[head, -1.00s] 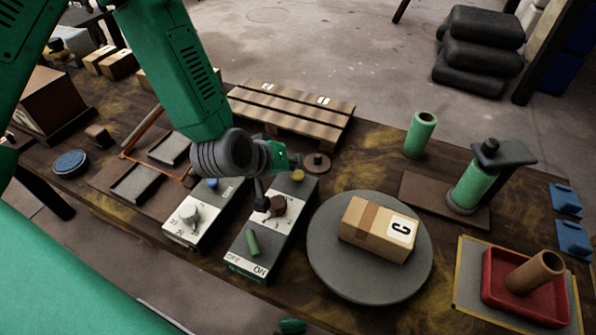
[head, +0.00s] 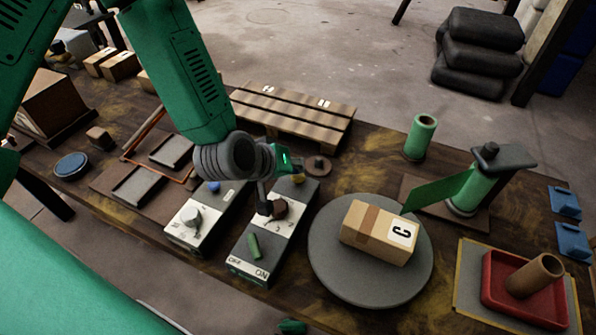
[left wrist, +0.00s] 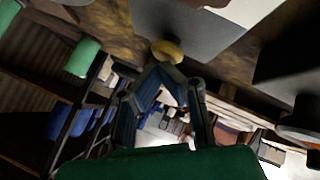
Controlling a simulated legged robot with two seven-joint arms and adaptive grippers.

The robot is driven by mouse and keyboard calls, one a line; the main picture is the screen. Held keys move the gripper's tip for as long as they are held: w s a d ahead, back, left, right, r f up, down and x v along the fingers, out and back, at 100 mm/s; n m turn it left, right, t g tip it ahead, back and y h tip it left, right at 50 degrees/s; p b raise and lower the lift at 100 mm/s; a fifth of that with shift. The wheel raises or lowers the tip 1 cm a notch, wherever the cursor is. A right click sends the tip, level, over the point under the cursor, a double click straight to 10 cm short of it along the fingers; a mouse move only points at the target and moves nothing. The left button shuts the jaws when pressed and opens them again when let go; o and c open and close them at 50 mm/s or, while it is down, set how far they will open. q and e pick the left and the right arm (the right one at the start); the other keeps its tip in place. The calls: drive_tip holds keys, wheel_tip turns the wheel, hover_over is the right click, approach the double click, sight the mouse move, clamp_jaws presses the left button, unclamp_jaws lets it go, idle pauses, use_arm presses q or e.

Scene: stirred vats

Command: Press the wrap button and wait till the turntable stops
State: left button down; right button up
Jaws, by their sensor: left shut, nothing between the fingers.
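A control box (head: 247,241) carries a green OFF/ON switch (head: 254,246), a dark red knob (head: 279,208) and a yellow button (head: 299,179). My left gripper (head: 296,165) is shut and empty, close by the yellow button; I cannot tell whether they touch. The yellow button also shows in the left wrist view (left wrist: 168,51), just beyond the fingers (left wrist: 164,76). A round grey turntable (head: 335,272) bears a taped carton marked C (head: 368,230). Green film (head: 436,190) stretches from the film roll (head: 472,190) to the carton's right side.
A second box (head: 186,234) with a pale knob and blue button stands to the left. A wooden pallet (head: 290,115) lies behind. A spare green roll (head: 420,137) stands at the back. A red tray (head: 500,302) with a brown tube is at the right.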

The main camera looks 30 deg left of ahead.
use_arm(q)
drive_tip(key=shift+d+r+p, duration=0.4)
drive_tip(key=shift+r, duration=0.25)
drive_tip(key=shift+a, duration=0.1)
